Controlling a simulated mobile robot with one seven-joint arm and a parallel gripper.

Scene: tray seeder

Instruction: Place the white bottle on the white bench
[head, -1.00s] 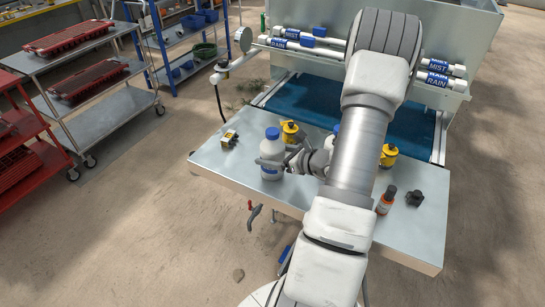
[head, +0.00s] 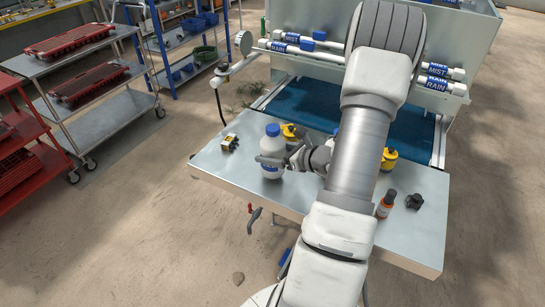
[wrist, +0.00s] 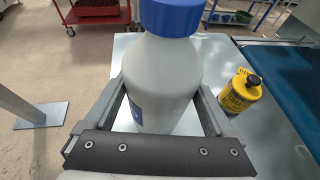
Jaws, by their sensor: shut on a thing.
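A white bottle (head: 271,151) with a blue cap and blue label is upright over the left part of the pale metal bench (head: 222,168). My gripper (head: 272,161) is shut around the bottle's body from the right. In the wrist view the bottle (wrist: 162,75) sits between both fingers, its cap cut off by the top edge. I cannot tell clearly whether its base is touching the bench or just above it. A second blue-capped bottle is mostly hidden behind my arm.
A small yellow-black device (head: 230,142) is at left. An orange bottle (head: 386,204) and a black part (head: 414,201) are at right. The bench's front left is clear.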

